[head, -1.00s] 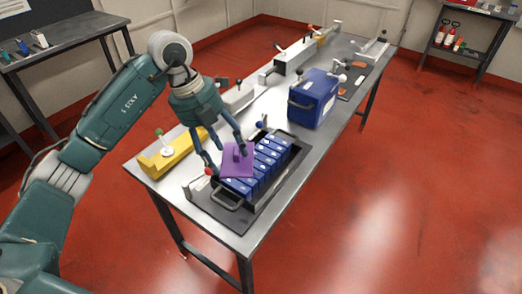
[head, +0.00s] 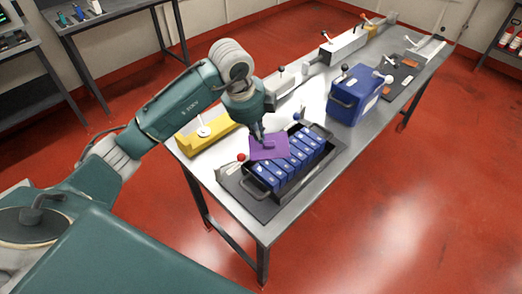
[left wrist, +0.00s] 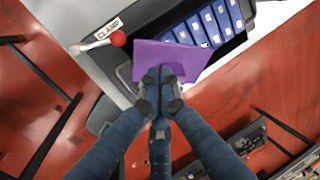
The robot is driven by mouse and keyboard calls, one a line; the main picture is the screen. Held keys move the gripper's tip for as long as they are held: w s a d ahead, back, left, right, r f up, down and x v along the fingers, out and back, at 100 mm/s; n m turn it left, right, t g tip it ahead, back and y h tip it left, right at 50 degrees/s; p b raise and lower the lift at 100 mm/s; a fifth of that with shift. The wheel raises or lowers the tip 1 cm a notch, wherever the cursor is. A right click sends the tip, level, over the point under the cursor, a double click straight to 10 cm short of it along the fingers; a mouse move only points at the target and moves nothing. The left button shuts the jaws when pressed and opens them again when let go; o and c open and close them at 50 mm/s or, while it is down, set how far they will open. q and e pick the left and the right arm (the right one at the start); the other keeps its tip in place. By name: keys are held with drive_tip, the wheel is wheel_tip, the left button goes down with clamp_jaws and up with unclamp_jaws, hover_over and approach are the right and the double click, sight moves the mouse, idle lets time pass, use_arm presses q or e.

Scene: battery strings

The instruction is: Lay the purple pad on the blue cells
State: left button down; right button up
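The purple pad (head: 270,150) is a flat sheet over the left side of the row of blue cells (head: 298,156). Whether it touches them I cannot tell. My left gripper (head: 259,139) comes from above, and its fingers are together on the raised middle of the pad. In the left wrist view the fingertips (left wrist: 160,80) meet at the purple pad (left wrist: 185,58), which hides part of the tray. Several blue cells (left wrist: 208,25) show beyond it. The cells stand in a black tray (head: 338,147). My right gripper is out of view.
A red-knobbed clamp (head: 241,157) stands at the tray's left corner; its red knob (left wrist: 118,39) shows in the left wrist view. A yellow fixture (head: 206,135) is left of the tray, a blue box (head: 355,97) behind right. The table's front edge is close to the tray.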

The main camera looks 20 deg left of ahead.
sight(258, 151)
use_arm(q)
wheel_tip(258, 151, down, 5)
drive_tip(key=shift+r+p, duration=0.1)
drive_tip(key=shift+p, duration=0.3)
wheel_tip(258, 151, down, 4)
drive_tip(key=shift+r+p, duration=0.25)
drive_tip(key=shift+p, duration=0.25)
drive_tip(key=shift+f, duration=0.3)
drive_tip(key=shift+f+b, duration=0.55)
drive_tip(key=shift+f, duration=0.1)
drive_tip(key=c, duration=0.5)
unclamp_jaws()
